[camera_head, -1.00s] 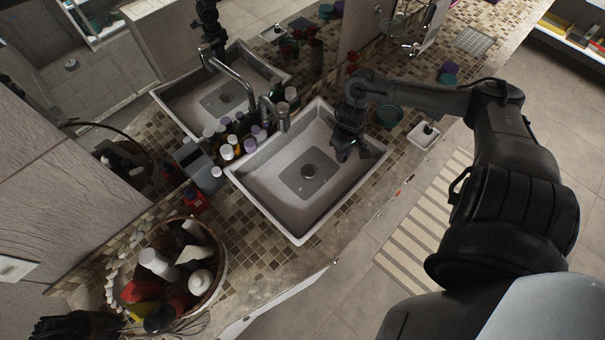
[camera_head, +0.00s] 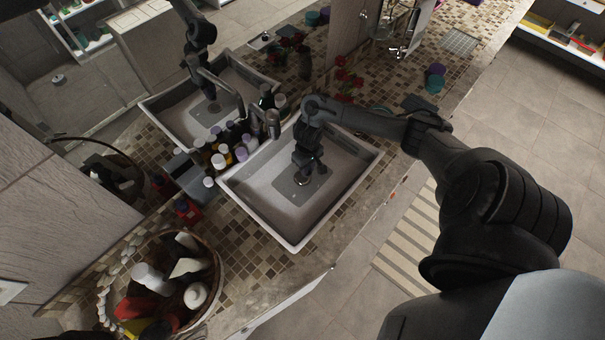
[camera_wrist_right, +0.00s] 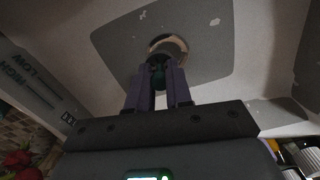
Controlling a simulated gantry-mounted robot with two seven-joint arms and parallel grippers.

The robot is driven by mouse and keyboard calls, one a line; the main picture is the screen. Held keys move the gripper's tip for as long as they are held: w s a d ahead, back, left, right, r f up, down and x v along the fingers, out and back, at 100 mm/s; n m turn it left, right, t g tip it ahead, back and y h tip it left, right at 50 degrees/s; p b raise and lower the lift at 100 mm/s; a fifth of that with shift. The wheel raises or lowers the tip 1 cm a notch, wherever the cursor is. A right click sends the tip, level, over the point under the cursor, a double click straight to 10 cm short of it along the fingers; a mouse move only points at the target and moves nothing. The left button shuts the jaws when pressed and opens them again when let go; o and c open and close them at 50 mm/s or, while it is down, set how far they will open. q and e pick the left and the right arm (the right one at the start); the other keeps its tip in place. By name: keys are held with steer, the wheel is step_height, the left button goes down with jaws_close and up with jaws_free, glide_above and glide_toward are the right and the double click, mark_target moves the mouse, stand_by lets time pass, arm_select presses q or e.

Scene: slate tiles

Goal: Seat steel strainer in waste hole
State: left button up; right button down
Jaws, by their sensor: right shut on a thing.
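My right gripper (camera_head: 306,165) reaches down into the near sink basin (camera_head: 262,188), over the darker patch around the waste hole. Its fingers (camera_wrist_right: 160,84) are shut on a small dark green part, which looks like the strainer's knob. Just beyond the fingertips in the right wrist view is a round steel rim (camera_wrist_right: 167,45), at the waste hole. A small pale metal shape (camera_head: 301,182) shows under the gripper in the head view. Strainer and hole overlap here, so I cannot tell whether the strainer is in the hole or above it. My left gripper is not clearly in view.
Several bottles (camera_head: 226,152) and the tap (camera_head: 268,119) stand along the basin's back edge. A round basket (camera_head: 213,262) of toiletries is at the lower left. Red flowers (camera_head: 347,80) are behind my right arm. The rest of the basin is empty.

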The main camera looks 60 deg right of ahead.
steer(key=shift+w+a+f, duration=0.3)
steer(key=shift+w+f, duration=0.25)
steer(key=shift+w, duration=0.2)
step_height(320, 180, down, 3)
steer(key=shift+r+b, duration=0.1)
steer(key=shift+b, duration=0.2)
steer(key=shift+f, duration=0.55)
steer(key=shift+f, duration=0.2)
steer(key=c, duration=1)
jaws_free()
steer(key=shift+c, duration=0.2)
steer(key=shift+r, duration=0.15)
